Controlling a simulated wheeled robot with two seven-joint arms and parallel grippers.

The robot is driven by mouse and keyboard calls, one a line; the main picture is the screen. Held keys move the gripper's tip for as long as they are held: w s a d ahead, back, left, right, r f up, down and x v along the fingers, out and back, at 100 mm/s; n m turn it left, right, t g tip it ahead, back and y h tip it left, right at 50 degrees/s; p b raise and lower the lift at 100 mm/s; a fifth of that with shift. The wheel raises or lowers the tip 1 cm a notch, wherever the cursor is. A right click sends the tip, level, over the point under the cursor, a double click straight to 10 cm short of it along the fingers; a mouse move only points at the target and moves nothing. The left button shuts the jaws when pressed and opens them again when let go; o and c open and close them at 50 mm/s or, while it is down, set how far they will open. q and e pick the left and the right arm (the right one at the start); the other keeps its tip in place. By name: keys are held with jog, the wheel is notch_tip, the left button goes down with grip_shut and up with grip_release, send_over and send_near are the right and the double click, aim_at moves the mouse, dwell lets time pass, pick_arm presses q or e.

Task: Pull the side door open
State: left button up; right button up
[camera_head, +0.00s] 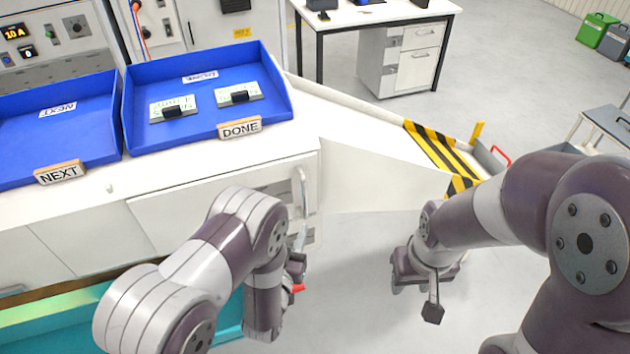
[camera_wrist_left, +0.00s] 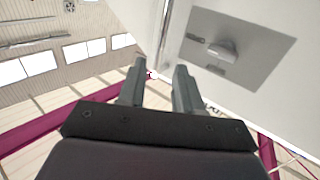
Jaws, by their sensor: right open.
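The side door (camera_wrist_left: 265,18) is a white panel that fills the right of the left wrist view. A pale vertical bar handle (camera_head: 303,190) stands at the right end of the white cabinet in the head view. A slim bar, apparently this handle, also shows in the left wrist view (camera_wrist_left: 165,38), ahead of the gap between the fingers. My left gripper (camera_wrist_left: 157,87) is open, its two fingers apart; in the head view it (camera_head: 297,268) is below the handle, partly hidden by my arm. My right gripper (camera_head: 428,285) is open and empty over the floor, away from the cabinet.
Two blue trays, NEXT (camera_head: 25,128) and DONE (camera_head: 270,68), stand on the white counter (camera_head: 200,175). Two small boards lie in the DONE tray. A yellow-black striped strip (camera_head: 440,150) edges a low white barrier to the right. The grey floor (camera_head: 350,270) between my arms is clear.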

aim_at(304, 197)
pick_arm(q)
jog(key=p+x, duration=0.3)
jog(key=x, duration=0.7)
jog(key=shift+w+r, duration=0.2)
jog(key=shift+w, duration=0.1)
jog(key=shift+w+r+p, duration=0.15)
jog(key=shift+p, duration=0.15)
jog(key=shift+a+r, duration=0.1)
jog(key=shift+a, duration=0.05)
jog(key=shift+w+d, duration=0.2)
jog(key=shift+w, duration=0.05)
jog(key=shift+f, duration=0.2)
jog(key=shift+c, duration=0.8)
grip_shut()
pick_arm(e)
jog(key=r, duration=0.2)
jog(key=s+r, duration=0.1)
jog(key=r, duration=0.1)
jog(key=shift+a+r, duration=0.1)
jog(key=shift+a, duration=0.1)
